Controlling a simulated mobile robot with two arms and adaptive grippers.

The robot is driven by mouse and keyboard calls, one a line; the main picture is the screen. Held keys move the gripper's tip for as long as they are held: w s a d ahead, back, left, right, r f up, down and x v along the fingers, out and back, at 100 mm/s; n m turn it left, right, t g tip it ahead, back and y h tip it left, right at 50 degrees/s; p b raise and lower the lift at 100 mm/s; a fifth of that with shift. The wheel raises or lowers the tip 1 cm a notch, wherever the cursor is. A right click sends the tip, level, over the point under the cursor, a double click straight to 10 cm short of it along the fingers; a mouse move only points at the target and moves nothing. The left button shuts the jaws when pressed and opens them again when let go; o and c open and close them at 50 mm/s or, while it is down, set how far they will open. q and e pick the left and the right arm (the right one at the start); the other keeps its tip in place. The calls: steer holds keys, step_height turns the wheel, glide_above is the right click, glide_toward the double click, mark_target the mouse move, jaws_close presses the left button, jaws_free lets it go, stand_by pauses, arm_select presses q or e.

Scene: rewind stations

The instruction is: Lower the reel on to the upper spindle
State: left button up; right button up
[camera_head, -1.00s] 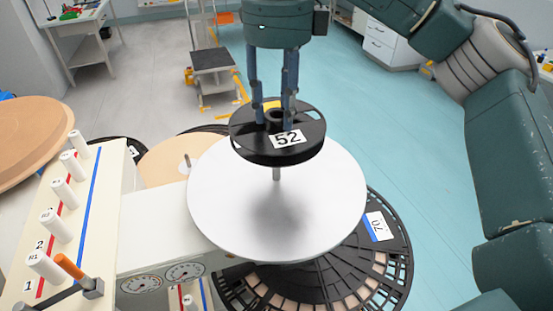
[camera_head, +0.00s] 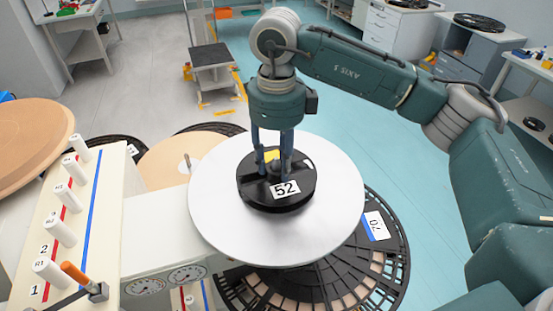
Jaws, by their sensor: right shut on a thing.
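The reel (camera_head: 276,203) is a black disc with a white "52" label, in the middle of the head view. It lies over the centre of the white round plate (camera_head: 220,220). The upper spindle is hidden beneath the reel. The reel looks level and low at the plate; I cannot tell whether it touches. My right gripper (camera_head: 274,165) points straight down, with its fingers shut on the reel's raised hub. A small yellow patch shows between the fingers. My left gripper is not in view.
A large black slotted reel (camera_head: 397,262) with a "70" label lies below the white plate. At left stands a cream panel (camera_head: 111,190) with white knobs and an orange-handled lever (camera_head: 75,271). A tan disc (camera_head: 154,163) with a thin spindle lies behind. Open floor extends right.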

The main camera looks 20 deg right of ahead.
steer(key=shift+a+f, duration=0.1)
steer(key=shift+f, duration=0.05)
steer(key=o, duration=1.2)
steer(key=shift+o, duration=0.2)
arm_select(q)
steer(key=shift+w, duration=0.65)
arm_select(e)
step_height(320, 180, up, 5)
steer(key=b, duration=0.2)
steer(key=shift+b, duration=0.3)
step_height(320, 180, up, 6)
steer(key=shift+r, duration=0.25)
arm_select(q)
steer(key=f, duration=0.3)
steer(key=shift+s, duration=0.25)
arm_select(e)
steer(key=shift+r, duration=0.45)
